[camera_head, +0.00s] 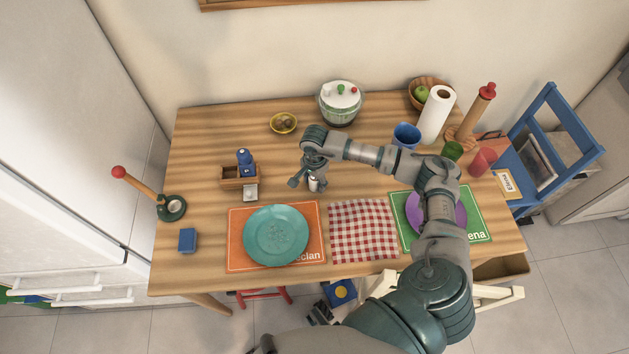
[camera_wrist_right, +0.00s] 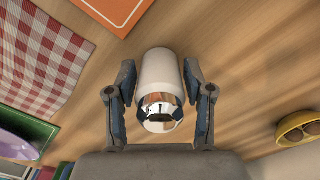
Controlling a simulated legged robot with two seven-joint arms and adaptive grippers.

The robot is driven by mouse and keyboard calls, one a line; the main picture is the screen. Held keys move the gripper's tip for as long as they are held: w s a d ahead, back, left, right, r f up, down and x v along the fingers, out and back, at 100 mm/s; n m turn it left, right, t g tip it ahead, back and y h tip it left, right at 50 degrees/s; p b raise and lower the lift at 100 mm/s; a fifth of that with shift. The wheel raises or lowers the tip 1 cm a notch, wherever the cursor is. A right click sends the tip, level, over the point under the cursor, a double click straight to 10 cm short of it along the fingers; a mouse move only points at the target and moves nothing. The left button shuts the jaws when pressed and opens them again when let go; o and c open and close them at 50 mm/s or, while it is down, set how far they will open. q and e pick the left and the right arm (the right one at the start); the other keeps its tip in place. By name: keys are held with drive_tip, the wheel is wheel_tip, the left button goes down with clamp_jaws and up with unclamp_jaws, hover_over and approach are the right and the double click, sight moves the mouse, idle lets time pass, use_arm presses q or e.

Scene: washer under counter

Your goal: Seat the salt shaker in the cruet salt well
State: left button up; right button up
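The salt shaker (camera_wrist_right: 158,85) is white with a shiny metal cap, its cap toward the right wrist camera. My right gripper (camera_wrist_right: 160,88) has a finger on each side of it, the fingertips seeming to touch its body. In the head view the shaker (camera_head: 314,185) shows as a small white piece under my right gripper (camera_head: 312,177), partly hidden, at or just above the table. The cruet appears to be the small wooden holder (camera_head: 229,183) to the left, with a blue-topped container (camera_head: 245,158) at it. Its salt well cannot be made out.
A teal plate (camera_head: 276,235) on an orange mat and a checked cloth (camera_head: 363,230) lie nearer. A yellow bowl (camera_head: 284,123) and a white-lidded pot (camera_head: 340,103) stand behind. Bare table separates gripper and holder.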

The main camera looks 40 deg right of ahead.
use_arm(q)
drive_tip(key=shift+w+r, duration=0.2)
drive_tip(key=shift+w, duration=0.2)
use_arm(e)
drive_tip(key=shift+o, duration=0.2)
